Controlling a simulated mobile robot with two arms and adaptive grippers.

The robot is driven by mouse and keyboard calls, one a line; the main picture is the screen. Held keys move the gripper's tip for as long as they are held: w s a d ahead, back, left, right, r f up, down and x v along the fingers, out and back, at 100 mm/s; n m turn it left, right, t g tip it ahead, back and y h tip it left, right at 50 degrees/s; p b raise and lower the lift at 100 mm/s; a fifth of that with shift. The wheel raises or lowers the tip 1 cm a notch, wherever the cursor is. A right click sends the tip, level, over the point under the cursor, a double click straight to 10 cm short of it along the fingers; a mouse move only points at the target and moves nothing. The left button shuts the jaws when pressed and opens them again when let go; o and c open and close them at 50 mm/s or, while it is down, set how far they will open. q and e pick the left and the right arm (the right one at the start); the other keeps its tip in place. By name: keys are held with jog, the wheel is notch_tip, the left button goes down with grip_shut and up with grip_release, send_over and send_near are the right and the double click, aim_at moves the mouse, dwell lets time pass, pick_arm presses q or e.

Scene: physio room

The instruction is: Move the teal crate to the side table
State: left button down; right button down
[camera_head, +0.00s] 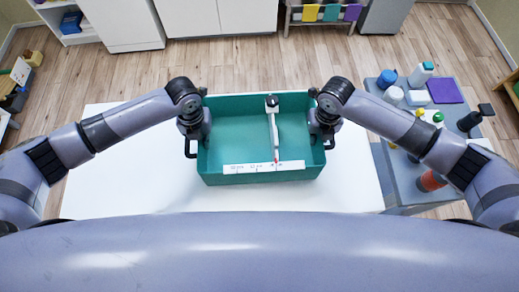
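The teal crate (232,130) is in the middle of the head view, over a white table (110,190). It looks level; I cannot tell whether its base touches the tabletop. A white label strip is on its near side. A long pale tool with a black end (273,122) is inside it. My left gripper (194,140) is at the crate's left wall and my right gripper (326,132) is at its right wall, both beside dark handle-like loops. The fingertips are too hidden and small to show whether they grip.
A grey side table or cart (405,185) stands at the right, crowded with bottles, a white container and a purple block (445,90). The white tabletop is bare around the crate. Cabinets (220,15) line the back, with open wooden floor in front.

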pick_arm(q)
jog(key=shift+f+b, duration=0.5)
jog(key=shift+f, duration=0.1)
pick_arm(e)
jog(key=shift+f, duration=0.6)
pick_arm(q)
jog(key=c, duration=2.2)
grip_release()
jog(key=shift+s+r, duration=0.1)
jog(key=shift+r, duration=0.05)
pick_arm(e)
jog(key=c, duration=2.2)
grip_release()
jog(key=shift+s+r, duration=0.1)
jog(key=shift+r, duration=0.05)
pick_arm(q)
jog(key=o, duration=0.4)
pick_arm(e)
jog(key=o, duration=0.4)
pick_arm(q)
notch_tip(320, 180, up, 8)
jog(key=shift+f, duration=0.15)
pick_arm(e)
jog(key=shift+r, duration=0.2)
pick_arm(q)
jog(key=shift+d, duration=0.1)
pick_arm(e)
notch_tip(320, 180, up, 12)
jog(key=shift+f, duration=0.15)
